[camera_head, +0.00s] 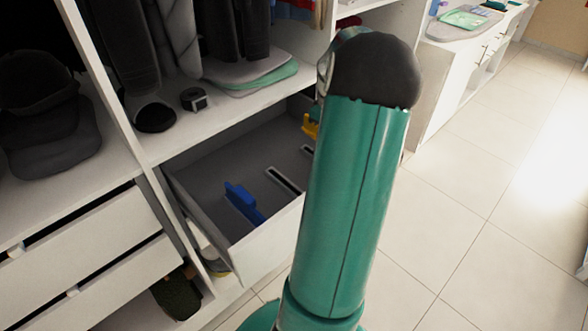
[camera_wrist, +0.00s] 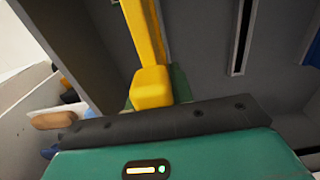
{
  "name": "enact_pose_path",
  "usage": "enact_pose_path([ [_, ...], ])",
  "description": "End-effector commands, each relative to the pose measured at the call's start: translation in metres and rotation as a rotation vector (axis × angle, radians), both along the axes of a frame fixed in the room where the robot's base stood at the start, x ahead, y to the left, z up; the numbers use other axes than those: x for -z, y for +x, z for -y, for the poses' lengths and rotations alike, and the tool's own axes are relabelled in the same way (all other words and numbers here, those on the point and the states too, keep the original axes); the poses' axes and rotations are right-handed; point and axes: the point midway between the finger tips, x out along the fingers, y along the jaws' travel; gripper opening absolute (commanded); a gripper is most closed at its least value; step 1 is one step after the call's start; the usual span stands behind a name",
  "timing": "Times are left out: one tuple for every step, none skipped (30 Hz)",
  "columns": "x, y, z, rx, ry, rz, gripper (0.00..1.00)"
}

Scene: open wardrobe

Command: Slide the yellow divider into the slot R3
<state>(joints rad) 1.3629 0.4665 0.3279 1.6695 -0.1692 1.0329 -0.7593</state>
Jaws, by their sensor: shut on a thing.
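The yellow divider (camera_wrist: 148,45) is a long bar with a block-like handle, seen from above in the wrist view. My gripper (camera_wrist: 158,92) is shut on the handle. In the head view a bit of the yellow divider (camera_head: 311,127) shows at the drawer's far right, left of my arm, which hides the rest. The open grey drawer (camera_head: 215,165) has a pale-rimmed dark slot (camera_head: 284,180), clear of the divider; a slot in the wrist view (camera_wrist: 241,38) is also empty. Another slot's edge runs close along the yellow bar. I cannot tell whether the bar is seated. No R3 label is readable.
A blue divider (camera_head: 243,202) stands in the drawer's near left part. The drawer walls enclose the space, with a shelf (camera_head: 240,105) holding folded cloth above. Closed drawers (camera_head: 80,245) are on the left. The tiled floor (camera_head: 470,220) at right is clear.

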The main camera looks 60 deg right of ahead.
Motion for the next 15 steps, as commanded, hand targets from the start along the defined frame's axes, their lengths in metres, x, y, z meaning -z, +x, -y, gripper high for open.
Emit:
enact_pose_path([
  [0.002, 0.0, 0.0, 0.0, 0.0, 0.0, 0.0],
  [0.003, 0.0, 0.0, 0.0, 0.001, -0.001, 0.0],
  [0.005, 0.0, 0.0, 0.0, 0.001, -0.001, 0.0],
  [0.006, 0.0, 0.0, 0.0, 0.001, -0.001, 0.0],
  [0.008, 0.0, 0.0, 0.0, 0.002, -0.002, 0.0],
  [0.011, 0.0, -0.001, 0.0, 0.002, -0.002, 0.0],
  [0.014, 0.0, -0.001, 0.0, 0.002, -0.002, 0.0],
  [0.016, 0.0, -0.001, -0.001, 0.002, -0.001, 0.0],
  [0.02, 0.0, -0.001, -0.001, 0.002, -0.001, 0.0],
  [0.023, 0.0, -0.001, -0.001, 0.002, -0.002, 0.0],
  [0.025, 0.0, -0.001, -0.001, 0.002, -0.002, 0.0],
  [0.029, 0.0, -0.001, -0.001, 0.002, -0.002, 0.0],
  [0.032, 0.0, 0.0, 0.0, 0.001, -0.001, 0.0],
  [0.034, 0.0, 0.0, 0.0, 0.001, -0.001, 0.0],
  [0.037, 0.0, 0.0, 0.0, 0.001, -0.001, 0.0],
])
